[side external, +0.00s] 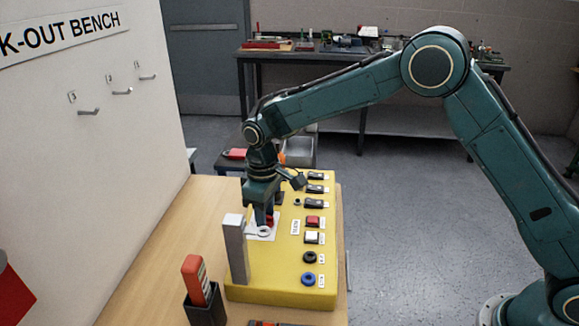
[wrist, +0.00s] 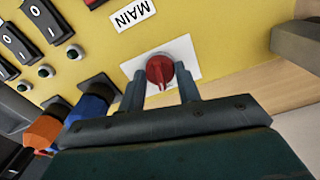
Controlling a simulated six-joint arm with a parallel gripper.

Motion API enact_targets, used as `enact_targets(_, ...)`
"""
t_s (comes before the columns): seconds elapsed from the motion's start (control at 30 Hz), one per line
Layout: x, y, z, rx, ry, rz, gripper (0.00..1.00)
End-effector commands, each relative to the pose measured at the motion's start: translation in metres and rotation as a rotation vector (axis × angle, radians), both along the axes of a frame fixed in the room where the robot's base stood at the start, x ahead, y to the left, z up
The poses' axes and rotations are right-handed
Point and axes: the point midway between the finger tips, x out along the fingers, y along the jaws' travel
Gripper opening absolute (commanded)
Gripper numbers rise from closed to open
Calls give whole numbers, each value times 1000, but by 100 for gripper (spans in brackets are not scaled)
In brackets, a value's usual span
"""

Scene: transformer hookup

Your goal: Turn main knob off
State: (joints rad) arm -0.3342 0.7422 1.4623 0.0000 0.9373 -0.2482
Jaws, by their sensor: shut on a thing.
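The main knob (wrist: 160,70) is red and round with a raised grip bar, on a white plate (wrist: 184,48) beside a "MAIN" label (wrist: 131,13). In the wrist view my gripper (wrist: 161,84) has one finger on each side of the knob's bar and is shut on it. In the side view my gripper (side external: 262,215) points down at the yellow panel (side external: 277,288), with a bit of the red knob (side external: 270,219) showing beside the fingers. The fingers hide part of the knob there. The bar points toward my gripper's palm in the wrist view.
A grey upright post (side external: 235,249) stands close to my gripper on the panel. Switches (side external: 314,189), a red button (side external: 313,221), a white button (side external: 311,237), and black (side external: 310,257) and blue (side external: 308,279) round controls line the right side. Orange (wrist: 43,132) and blue (wrist: 88,110) plugs sit near my gripper.

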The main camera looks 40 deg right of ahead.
Motion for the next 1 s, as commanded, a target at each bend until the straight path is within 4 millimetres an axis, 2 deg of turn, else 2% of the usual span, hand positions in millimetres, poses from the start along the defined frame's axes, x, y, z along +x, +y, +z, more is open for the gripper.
enact_targets(0.3,0,0,1,1,-1,177,11)
enact_targets(0.87,0,0,1,0,-2,219,11)
enact_targets(0.9,0,0,1,0,-2,219,39)
enact_targets(1.0,0,0,1,1,-1,219,55)
